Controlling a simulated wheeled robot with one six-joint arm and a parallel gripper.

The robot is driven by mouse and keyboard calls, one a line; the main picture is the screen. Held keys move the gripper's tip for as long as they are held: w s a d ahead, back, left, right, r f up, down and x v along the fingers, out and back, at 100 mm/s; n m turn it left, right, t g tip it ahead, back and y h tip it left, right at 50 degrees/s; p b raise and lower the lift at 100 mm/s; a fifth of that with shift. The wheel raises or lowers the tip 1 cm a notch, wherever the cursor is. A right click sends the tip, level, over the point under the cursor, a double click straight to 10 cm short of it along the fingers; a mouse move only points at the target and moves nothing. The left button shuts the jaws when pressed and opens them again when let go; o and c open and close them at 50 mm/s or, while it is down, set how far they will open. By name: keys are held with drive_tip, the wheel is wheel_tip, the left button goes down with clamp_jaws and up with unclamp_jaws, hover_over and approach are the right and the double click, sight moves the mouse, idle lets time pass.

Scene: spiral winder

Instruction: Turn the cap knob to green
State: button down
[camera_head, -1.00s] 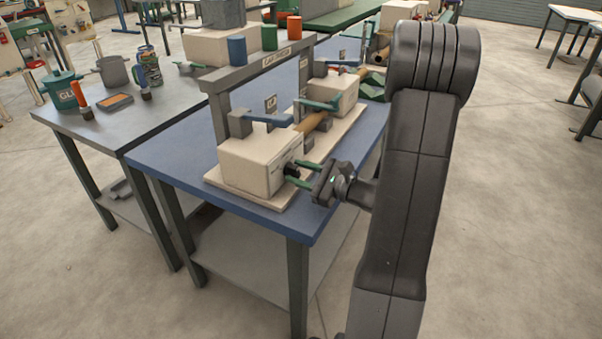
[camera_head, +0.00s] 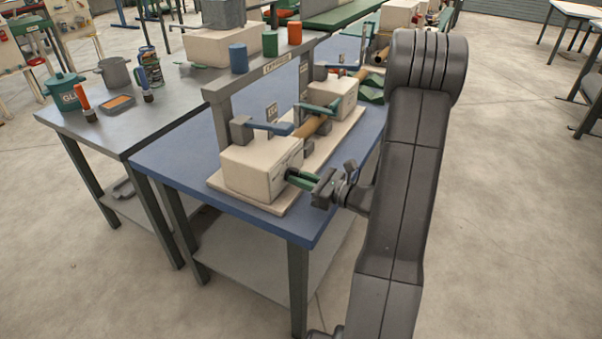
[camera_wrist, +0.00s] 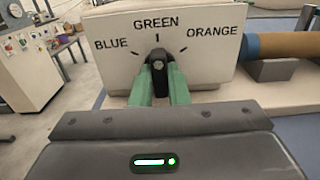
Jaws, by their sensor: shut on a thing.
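The cap knob (camera_wrist: 158,68) is a dark, narrow knob on the front of a cream box (camera_wrist: 110,75). In the wrist view it stands upright, its top toward the tick under the word GREEN (camera_wrist: 156,22). BLUE (camera_wrist: 111,43) is printed to the left and ORANGE (camera_wrist: 212,31) to the right. My gripper (camera_wrist: 159,84) is shut on the knob, one green finger on each side. In the head view my gripper (camera_head: 296,178) reaches the box (camera_head: 255,168) from the right, and its fingers hide the knob.
The box sits on a pale base on a blue-topped table (camera_head: 165,158). A blue lever (camera_head: 270,128) lies above the box, and a brown roller (camera_head: 310,126) is behind it. Blue, green and orange cylinders stand on the grey frame. Open floor lies to the right.

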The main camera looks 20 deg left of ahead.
drive_tip(key=c, duration=1.4)
unclamp_jaws()
drive_tip(key=s+d, duration=0.1)
drive_tip(key=d, duration=1.2)
drive_tip(key=shift+d+b, duration=0.35)
drive_tip(key=shift+d, duration=0.05)
drive_tip(key=shift+a, duration=0.15)
